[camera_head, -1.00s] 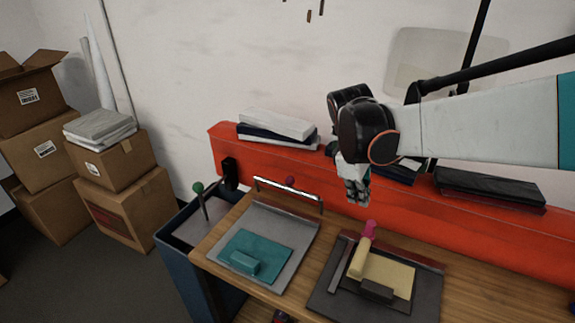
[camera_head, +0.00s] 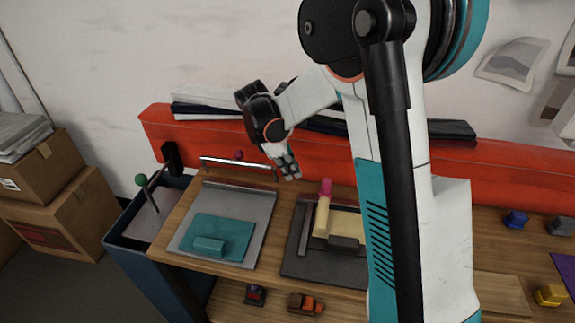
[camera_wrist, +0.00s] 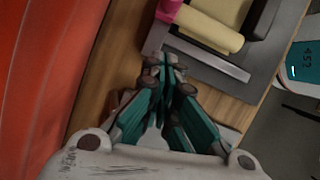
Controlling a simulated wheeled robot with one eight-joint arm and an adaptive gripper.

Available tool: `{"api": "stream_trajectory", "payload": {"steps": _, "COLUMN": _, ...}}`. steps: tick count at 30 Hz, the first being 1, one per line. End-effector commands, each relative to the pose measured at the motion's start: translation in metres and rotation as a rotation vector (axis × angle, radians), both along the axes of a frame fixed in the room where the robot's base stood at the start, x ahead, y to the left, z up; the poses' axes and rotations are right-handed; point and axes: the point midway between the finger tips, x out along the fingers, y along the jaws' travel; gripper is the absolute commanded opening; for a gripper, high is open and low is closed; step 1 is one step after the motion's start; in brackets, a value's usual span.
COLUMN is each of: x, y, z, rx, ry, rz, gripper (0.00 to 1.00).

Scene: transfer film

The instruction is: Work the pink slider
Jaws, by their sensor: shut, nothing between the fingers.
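A bright pink end piece (camera_head: 325,187) sits at the far end of a pale yellow roller (camera_head: 322,217), over a dark board (camera_head: 293,262) on the wooden bench. In the wrist view the pink piece (camera_wrist: 168,10) shows at the top edge, cut off, beside the yellow roller (camera_wrist: 208,32). My gripper (camera_head: 290,173) is shut and empty, near the rail's right end and left of the pink piece. In the wrist view my fingertips (camera_wrist: 165,62) point at the board's edge.
A grey plate (camera_head: 256,232) with a teal pad (camera_head: 222,235) lies left of the dark board. A green-knobbed lever (camera_head: 141,180) stands at the bench's left. A red rail panel (camera_head: 158,128) with stacked sheets runs behind. My arm hides part of the bench right of the board.

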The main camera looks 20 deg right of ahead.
Motion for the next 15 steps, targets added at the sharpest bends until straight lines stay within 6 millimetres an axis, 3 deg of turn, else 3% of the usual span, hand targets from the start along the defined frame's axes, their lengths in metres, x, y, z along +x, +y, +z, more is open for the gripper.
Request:
{"api": "stream_trajectory", "payload": {"steps": 6, "x": -0.006, "y": -0.015, "z": -0.043, "rx": 0.000, "ry": -0.001, "rz": -0.002, "gripper": 0.00}}
{"api": "stream_trajectory", "payload": {"steps": 15, "x": -0.020, "y": -0.048, "z": -0.040, "rx": 0.001, "ry": 0.000, "rz": -0.002, "gripper": 0.00}}
